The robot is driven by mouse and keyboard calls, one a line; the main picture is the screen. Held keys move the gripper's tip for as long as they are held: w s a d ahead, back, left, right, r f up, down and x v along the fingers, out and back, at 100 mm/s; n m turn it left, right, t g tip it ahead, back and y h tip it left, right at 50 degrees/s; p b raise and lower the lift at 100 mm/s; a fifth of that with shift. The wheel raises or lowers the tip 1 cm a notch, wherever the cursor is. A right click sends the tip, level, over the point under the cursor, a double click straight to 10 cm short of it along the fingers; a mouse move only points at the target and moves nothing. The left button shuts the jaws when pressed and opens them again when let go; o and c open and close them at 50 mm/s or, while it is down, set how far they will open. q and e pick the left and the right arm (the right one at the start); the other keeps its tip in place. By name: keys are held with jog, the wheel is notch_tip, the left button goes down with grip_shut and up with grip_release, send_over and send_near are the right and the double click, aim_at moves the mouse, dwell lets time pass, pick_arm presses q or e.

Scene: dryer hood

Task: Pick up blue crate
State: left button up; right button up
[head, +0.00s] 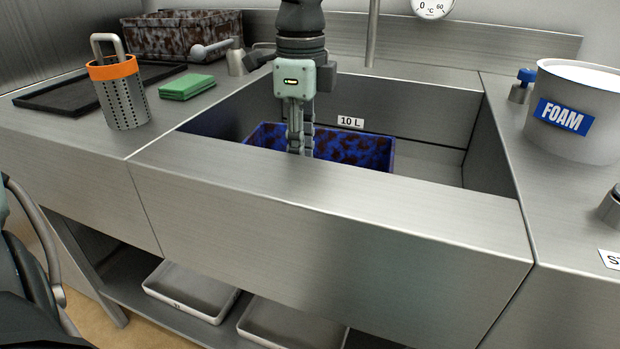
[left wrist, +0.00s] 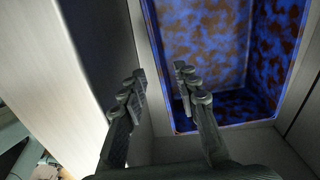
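The blue crate (head: 352,148), blotched with dark brown stains, stands in the sink; its front is hidden behind the sink's front wall. In the left wrist view the crate (left wrist: 205,35) fills the upper right, and I see into it. My left gripper (head: 300,148) points down into the sink at the crate's front side. In the left wrist view its two fingers (left wrist: 160,80) are apart with nothing between them. They appear on either side of one rim of the crate; I cannot tell whether they touch it. My right gripper is not in view.
The steel sink (head: 320,205) has a high front wall. A FOAM bucket (head: 575,112) stands right. Trays (head: 190,288) lie below.

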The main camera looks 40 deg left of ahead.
pick_arm(q)
notch_tip(320, 180, down, 6)
jog(key=shift+s+a+r+p, duration=0.1)
jog(key=shift+s+r+p, duration=0.05)
jog(key=shift+p, duration=0.2)
grip_shut()
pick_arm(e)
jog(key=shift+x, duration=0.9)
pick_arm(q)
jog(key=shift+r, duration=0.1)
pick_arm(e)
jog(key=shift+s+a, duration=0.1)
